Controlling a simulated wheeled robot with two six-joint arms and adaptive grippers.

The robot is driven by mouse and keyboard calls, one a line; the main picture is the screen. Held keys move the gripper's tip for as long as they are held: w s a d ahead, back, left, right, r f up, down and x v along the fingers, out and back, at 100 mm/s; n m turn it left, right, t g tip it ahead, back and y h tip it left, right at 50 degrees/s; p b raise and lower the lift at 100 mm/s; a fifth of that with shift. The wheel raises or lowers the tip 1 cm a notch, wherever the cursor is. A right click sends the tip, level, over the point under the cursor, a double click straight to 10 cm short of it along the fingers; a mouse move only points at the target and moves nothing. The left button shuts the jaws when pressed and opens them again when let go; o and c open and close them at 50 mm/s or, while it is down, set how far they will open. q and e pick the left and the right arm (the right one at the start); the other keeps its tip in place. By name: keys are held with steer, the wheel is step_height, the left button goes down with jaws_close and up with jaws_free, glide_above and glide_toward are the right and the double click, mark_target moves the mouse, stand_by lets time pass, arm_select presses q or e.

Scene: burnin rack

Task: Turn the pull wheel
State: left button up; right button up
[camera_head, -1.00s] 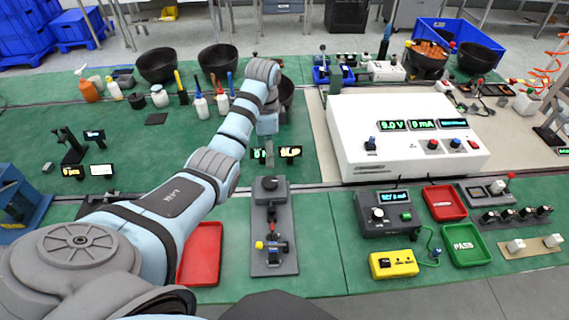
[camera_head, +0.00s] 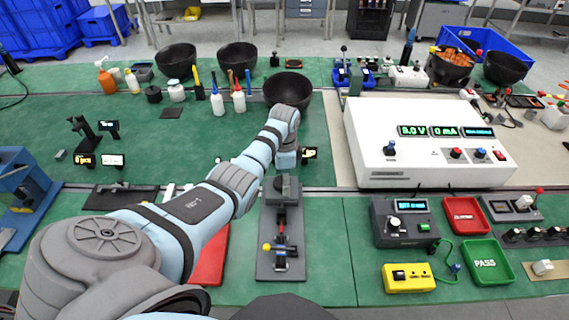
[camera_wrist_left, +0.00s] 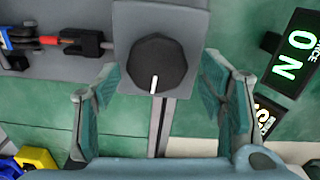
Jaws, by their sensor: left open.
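The pull wheel (camera_wrist_left: 157,63) is a round black knob with a white pointer line, set on a grey block. In the left wrist view its line points down the picture. The block (camera_head: 284,189) stands at the far end of a dark grey pull fixture (camera_head: 268,255) in the head view, where I cannot make out the knob clearly. My left gripper (camera_wrist_left: 158,80) is open, with one teal-padded finger on each side of the block and knob; I see gaps between. In the head view the gripper (camera_head: 287,163) is just beyond the block. My right gripper is not in view.
A white power supply (camera_head: 425,150) stands to the right. A small lit display (camera_head: 309,153) is close beside the gripper. A red tray (camera_head: 210,262) lies partly under my left arm. A black bowl (camera_head: 290,90) is behind. The mat right of the fixture is clear.

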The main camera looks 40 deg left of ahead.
arm_select(q)
steer(key=shift+s+r, duration=0.2)
steer(key=shift+s, duration=0.1)
steer(key=c, duration=1.2)
steer(key=shift+o, duration=0.2)
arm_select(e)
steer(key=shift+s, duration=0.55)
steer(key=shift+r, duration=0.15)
